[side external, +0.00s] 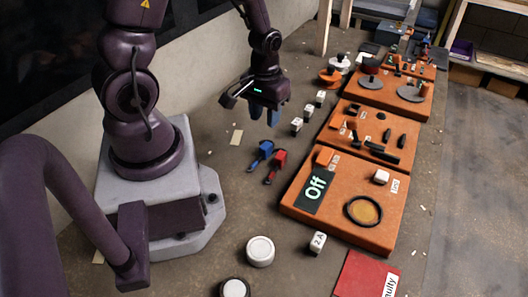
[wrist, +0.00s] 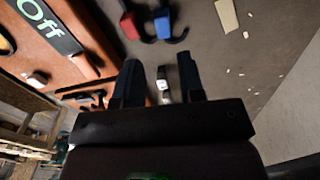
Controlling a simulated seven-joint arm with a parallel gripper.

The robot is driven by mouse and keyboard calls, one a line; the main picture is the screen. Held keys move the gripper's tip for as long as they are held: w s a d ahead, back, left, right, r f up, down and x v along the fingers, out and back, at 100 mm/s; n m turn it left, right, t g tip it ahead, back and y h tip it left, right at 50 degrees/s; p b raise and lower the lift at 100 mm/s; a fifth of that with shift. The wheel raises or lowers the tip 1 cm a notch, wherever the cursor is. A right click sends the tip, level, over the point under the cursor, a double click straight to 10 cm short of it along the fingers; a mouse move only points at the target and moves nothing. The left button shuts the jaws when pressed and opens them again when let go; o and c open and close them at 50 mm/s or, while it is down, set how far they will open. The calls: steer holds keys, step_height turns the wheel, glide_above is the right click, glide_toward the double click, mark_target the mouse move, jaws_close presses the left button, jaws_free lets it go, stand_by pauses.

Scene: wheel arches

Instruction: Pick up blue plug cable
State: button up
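The blue plug cable (side external: 261,152) lies on the grey-brown table, and in the wrist view (wrist: 163,25) it is near the top edge, partly cut off. A red plug cable (side external: 278,163) lies right beside it and also shows in the wrist view (wrist: 129,25). My gripper (side external: 264,117) is above the table, behind the blue plug in the side view and apart from it. In the wrist view my gripper (wrist: 160,78) has its two dark fingers spread with a gap between them. It is open and holds nothing.
Orange boards (side external: 345,205) with mounted parts and an "Off" display (side external: 315,187) stand right of the plugs. Small white-and-black blocks (side external: 297,125) stand near the gripper. White round buttons (side external: 260,250) are at the front. Bare table surrounds the plugs on the left.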

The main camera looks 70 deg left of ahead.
mark_target(264, 147)
step_height(264, 147, down, 10)
steer(key=shift+a, duration=0.15)
stand_by(0.5)
jaws_close()
